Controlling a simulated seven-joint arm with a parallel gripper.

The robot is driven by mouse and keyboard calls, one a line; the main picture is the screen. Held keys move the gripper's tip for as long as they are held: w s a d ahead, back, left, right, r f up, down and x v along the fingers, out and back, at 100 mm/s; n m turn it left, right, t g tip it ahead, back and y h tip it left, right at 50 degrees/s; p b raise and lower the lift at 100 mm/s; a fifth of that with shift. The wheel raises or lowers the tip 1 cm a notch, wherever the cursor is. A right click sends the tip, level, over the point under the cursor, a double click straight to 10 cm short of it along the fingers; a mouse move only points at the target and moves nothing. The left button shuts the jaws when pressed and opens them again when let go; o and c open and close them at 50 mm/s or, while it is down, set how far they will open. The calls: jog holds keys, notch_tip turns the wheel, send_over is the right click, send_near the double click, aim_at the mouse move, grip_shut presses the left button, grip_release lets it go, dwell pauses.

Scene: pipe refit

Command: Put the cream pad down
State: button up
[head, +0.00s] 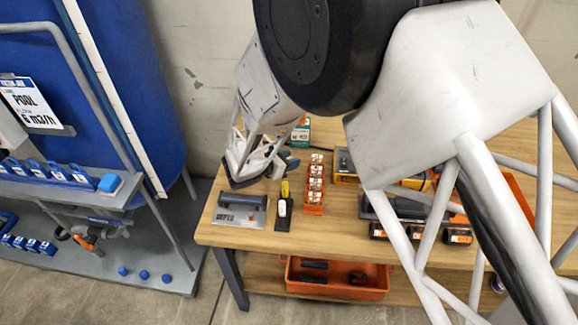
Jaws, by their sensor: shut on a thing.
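My gripper (250,168) hangs over the back left part of the wooden workbench (227,232), beyond a grey metal plate. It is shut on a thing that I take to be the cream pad. The pad is small and mostly hidden by the fingers and the arm, and I cannot make out its outline. I cannot tell whether it touches the bench.
A grey labelled plate (239,210), a dark tool with a yellow top (284,208) and an orange rack (315,190) stand near the front left. A teal box (300,133) is behind. An orange bin (338,280) sits below. A blue tank (95,90) stands left.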

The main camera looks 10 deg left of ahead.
jog(key=shift+f, duration=1.5)
jog(key=shift+f, duration=0.15)
jog(key=o, duration=0.9)
jog(key=shift+r, duration=0.2)
jog(key=shift+v, duration=6)
